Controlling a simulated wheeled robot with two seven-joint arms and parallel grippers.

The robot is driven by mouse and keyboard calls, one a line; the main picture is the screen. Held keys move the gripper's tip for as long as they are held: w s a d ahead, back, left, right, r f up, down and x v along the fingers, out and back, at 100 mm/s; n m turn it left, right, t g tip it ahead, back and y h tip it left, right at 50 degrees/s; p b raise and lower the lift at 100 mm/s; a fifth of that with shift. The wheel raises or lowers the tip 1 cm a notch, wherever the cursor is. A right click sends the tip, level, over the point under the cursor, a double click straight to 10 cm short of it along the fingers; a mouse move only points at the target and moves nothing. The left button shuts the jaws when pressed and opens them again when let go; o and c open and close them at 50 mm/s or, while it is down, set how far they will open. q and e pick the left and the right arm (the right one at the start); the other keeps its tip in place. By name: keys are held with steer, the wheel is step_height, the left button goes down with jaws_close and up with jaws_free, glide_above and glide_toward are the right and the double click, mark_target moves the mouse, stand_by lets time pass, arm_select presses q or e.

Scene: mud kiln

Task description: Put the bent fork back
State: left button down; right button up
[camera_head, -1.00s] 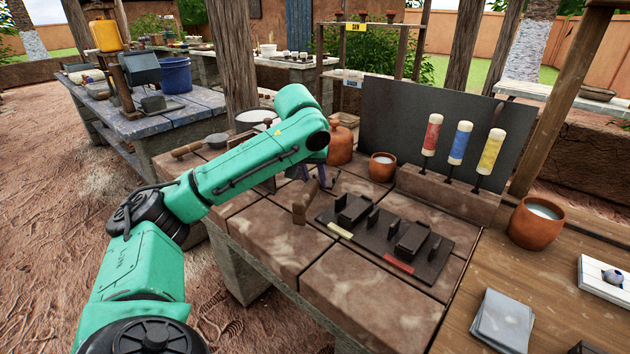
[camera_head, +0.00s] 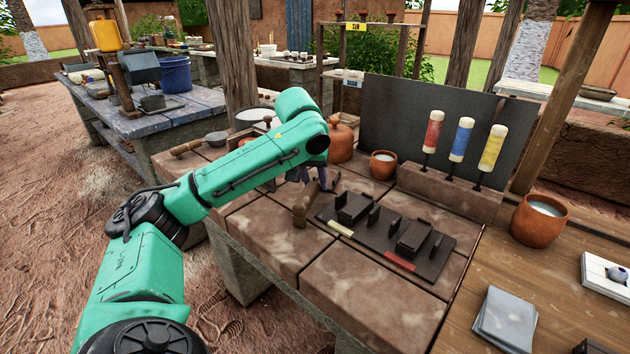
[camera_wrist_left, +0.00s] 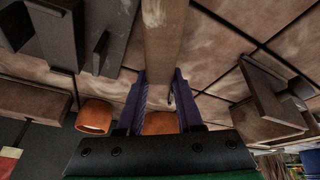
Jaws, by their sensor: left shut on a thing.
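My left gripper (camera_wrist_left: 160,100), mostly behind its own arm in the head view (camera_head: 322,185), is shut on a wooden bar (camera_wrist_left: 163,40). The bar runs between the two purple fingers in the left wrist view. In the head view its thick brown end (camera_head: 303,207) shows over the brick bench, beside a black plate (camera_head: 345,232). I cannot tell whether this bar is the handle of the bent fork; no prongs show clearly. The plate carries several black upright pieces and blocks, a cream label (camera_head: 340,228) and a red label (camera_head: 400,261). My right gripper is out of view.
Red (camera_head: 432,134), blue (camera_head: 461,140) and yellow (camera_head: 491,148) handled tools stand upright in a block (camera_head: 450,193) before a dark panel. Clay cups (camera_head: 383,165) (camera_head: 537,222) and a clay jug (camera_head: 340,143) stand nearby.

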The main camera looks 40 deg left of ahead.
arm_select(q)
steer(key=shift+c, duration=2.4)
jaws_free()
steer(key=p+v, duration=0.4)
steer(key=v, duration=1)
steer(key=shift+s+r, duration=0.2)
steer(key=shift+r, duration=0.05)
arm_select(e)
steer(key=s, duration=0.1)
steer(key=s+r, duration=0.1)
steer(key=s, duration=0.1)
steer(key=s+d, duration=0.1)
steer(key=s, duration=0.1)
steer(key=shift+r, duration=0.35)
arm_select(q)
steer(key=shift+d+r, duration=0.1)
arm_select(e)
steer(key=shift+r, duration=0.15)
